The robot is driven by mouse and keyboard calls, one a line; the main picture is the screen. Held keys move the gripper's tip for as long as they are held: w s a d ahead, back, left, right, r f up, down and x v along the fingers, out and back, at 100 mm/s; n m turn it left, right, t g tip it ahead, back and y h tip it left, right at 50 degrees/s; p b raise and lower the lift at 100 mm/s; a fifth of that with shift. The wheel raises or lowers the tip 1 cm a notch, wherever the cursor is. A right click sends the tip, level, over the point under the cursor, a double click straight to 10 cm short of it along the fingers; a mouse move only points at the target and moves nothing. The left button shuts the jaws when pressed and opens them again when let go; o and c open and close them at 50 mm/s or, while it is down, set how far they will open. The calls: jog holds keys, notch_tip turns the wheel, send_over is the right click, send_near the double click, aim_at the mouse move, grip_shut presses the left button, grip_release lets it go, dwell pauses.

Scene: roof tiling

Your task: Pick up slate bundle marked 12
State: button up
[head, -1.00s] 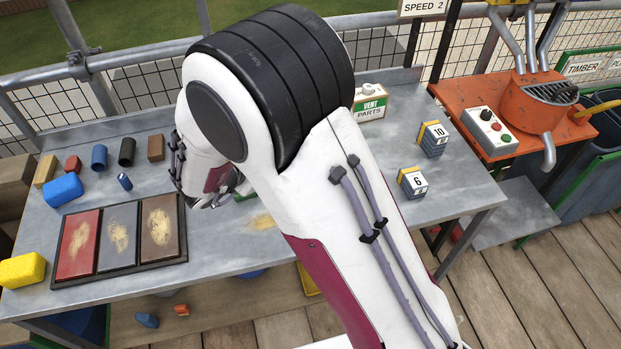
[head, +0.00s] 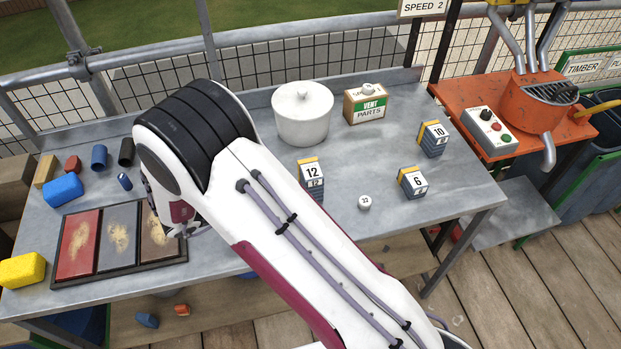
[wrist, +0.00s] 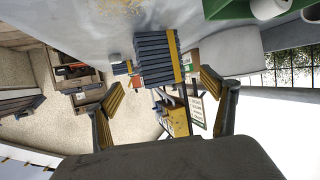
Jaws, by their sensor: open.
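The slate bundle marked 12 (head: 311,180) stands upright on the metal bench, right of my arm in the head view. It is a dark grey stack with a yellow band and white number label. In the wrist view a yellow-banded slate bundle (wrist: 153,62) lies ahead between and beyond my fingers; its number cannot be read, but it is probably the 12 bundle. My gripper (wrist: 160,98) is open and empty, fingers apart, not touching the bundle. In the head view it is mostly hidden by my arm, low over the left part of the bench.
Bundles marked 6 (head: 413,181) and 10 (head: 434,139) stand to the right. A white lidded pot (head: 303,118) and vent parts box (head: 366,105) stand behind. A small knob marked 22 (head: 365,202) is right of bundle 12. A sample tray (head: 64,280) lies left.

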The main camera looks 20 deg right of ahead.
aim_at(302, 180)
jog(key=shift+x, duration=1.3)
jog(key=shift+d, duration=0.1)
jog(key=shift+f+x, duration=0.15)
jog(key=shift+x, duration=1.15)
jog(key=shift+f+x, duration=0.15)
jog(key=shift+x, duration=1.1)
jog(key=c, duration=1.7)
